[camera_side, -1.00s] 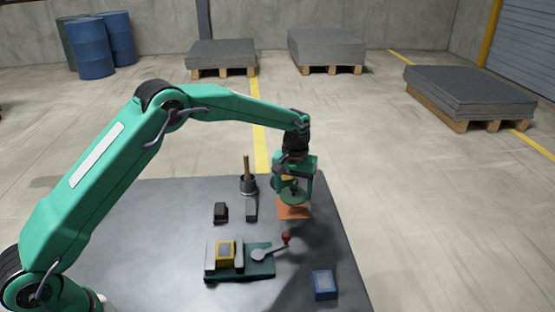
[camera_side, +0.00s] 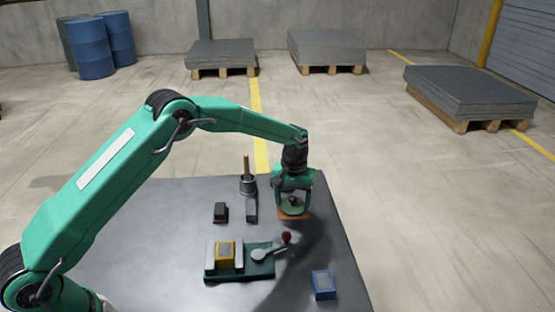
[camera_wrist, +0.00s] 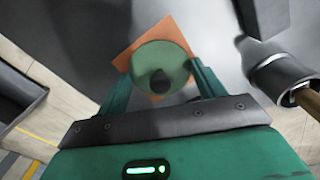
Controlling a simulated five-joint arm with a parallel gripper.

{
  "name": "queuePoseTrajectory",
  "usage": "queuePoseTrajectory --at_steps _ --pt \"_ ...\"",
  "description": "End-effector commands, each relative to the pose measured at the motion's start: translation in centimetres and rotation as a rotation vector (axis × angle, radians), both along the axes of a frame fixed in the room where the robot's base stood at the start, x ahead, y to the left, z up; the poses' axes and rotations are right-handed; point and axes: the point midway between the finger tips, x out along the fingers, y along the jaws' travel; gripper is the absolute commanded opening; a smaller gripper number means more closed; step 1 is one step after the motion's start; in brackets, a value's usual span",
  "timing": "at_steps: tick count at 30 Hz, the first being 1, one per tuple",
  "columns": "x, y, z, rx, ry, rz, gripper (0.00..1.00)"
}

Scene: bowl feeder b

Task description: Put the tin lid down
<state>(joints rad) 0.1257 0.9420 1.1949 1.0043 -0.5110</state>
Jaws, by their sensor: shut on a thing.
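The tin lid is a round green disc with a dark knob, seen from above in the wrist view (camera_wrist: 157,53) and low between the fingers in the side view (camera_side: 292,209). My gripper (camera_side: 292,203) is shut on the lid, with one finger on each side of it in the wrist view (camera_wrist: 162,72). An orange square (camera_wrist: 125,62) lies under the lid, its corners showing around it; a strip of it shows in the side view (camera_side: 306,216). I cannot tell whether the lid touches the square.
A green fixture (camera_side: 240,275) holds a yellow block (camera_side: 225,252) and a red-knobbed lever (camera_side: 286,237). A blue box (camera_side: 323,284) sits at front right.

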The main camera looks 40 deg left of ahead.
Motion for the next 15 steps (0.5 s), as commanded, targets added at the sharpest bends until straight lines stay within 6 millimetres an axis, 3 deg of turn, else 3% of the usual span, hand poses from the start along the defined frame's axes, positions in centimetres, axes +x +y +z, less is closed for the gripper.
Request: queuePoseTrajectory --at_steps 6,7,9,10,15 --pt "0.00 0.00 -0.30 0.000 0.000 0.000 0.47" --pt "0.00 0.00 -0.29 0.000 0.000 0.000 0.72" --pt "0.00 0.00 -0.28 0.000 0.000 0.000 0.86" --pt "-0.01 0.00 -0.28 0.000 0.000 0.000 0.90" --pt "-0.01 0.00 -0.27 0.000 0.000 0.000 0.90"
